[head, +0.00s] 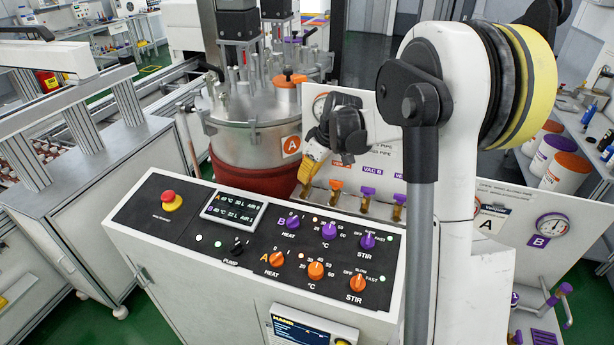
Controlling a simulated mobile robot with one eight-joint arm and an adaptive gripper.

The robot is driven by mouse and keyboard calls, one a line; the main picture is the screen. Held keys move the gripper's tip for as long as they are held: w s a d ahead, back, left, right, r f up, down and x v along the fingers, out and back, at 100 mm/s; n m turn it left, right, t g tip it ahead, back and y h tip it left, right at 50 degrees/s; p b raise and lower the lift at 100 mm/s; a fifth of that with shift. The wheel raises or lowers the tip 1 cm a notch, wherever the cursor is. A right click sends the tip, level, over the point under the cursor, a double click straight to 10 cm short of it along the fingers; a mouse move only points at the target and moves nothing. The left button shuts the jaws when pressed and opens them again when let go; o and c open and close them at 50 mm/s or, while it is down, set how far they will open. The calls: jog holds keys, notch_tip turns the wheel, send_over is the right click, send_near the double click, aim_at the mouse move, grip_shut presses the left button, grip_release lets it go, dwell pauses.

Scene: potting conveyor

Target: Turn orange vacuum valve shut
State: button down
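A row of small valves stands behind the control console. The orange-handled valve (336,185) sits on a brass fitting, left of a purple-handled valve (368,191) under the label "VAC B". My gripper (304,176) hangs from the dark wrist, with yellow parts pointing down and left. It is just left of the orange valve and appears apart from it. Its fingertips are small and partly lost against the panel, so I cannot tell whether they are open or shut.
The console (255,235) with knobs and a red stop button (170,199) stands in front of the valves. A steel vessel (250,135) marked A is left of my gripper. Another purple valve (399,198) is to the right, close to my arm.

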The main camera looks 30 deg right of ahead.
dwell(0.3)
jog(key=c, duration=1.5)
grip_release()
jog(key=v, duration=1.2)
